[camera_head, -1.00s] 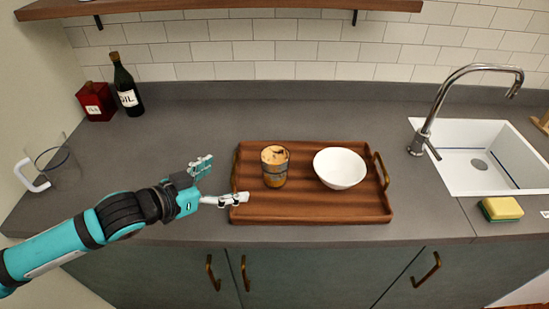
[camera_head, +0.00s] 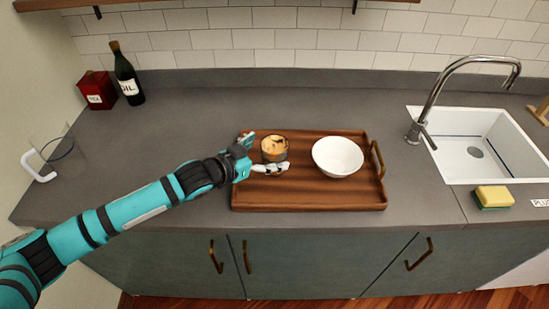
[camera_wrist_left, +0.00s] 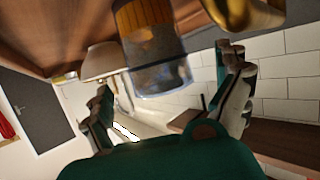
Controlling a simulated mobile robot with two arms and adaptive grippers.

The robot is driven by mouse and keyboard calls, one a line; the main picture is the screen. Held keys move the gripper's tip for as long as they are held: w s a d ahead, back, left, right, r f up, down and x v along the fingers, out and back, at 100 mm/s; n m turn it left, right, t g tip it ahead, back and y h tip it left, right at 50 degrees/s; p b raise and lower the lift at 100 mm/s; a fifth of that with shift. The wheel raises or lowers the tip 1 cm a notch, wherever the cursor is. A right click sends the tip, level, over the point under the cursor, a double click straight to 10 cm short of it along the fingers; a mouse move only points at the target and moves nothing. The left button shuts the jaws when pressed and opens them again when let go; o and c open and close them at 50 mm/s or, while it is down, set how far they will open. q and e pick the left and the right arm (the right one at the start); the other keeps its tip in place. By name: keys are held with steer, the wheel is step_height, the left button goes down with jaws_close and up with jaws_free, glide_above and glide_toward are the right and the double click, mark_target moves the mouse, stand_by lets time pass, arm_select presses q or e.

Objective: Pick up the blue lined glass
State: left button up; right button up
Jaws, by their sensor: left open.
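A short glass (camera_head: 275,150) with an orange-brown upper part and a bluish lower band stands upright on the wooden tray (camera_head: 300,199), toward its left side. My left gripper (camera_head: 265,154) is open at the glass, one finger behind its left side and the other in front of it. The near finger hides the glass's lower part. In the left wrist view the glass (camera_wrist_left: 155,48) appears upside down, between and just beyond the open fingers (camera_wrist_left: 168,92). Contact cannot be told. My right gripper is not in view.
A white bowl (camera_head: 338,156) stands right of the glass on the tray. A clear mug (camera_head: 64,150), a red tin (camera_head: 97,91) and a dark oil bottle (camera_head: 127,76) are at left. The tap (camera_head: 428,105), sink (camera_head: 492,155) and sponge (camera_head: 493,196) are at right.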

mark_target(284, 147)
arm_select(q)
steer(key=x, duration=0.4)
steer(key=shift+s+d+p, duration=0.1)
steer(key=shift+p, duration=0.25)
steer(key=shift+c, duration=0.9)
steer(key=c, duration=1.4)
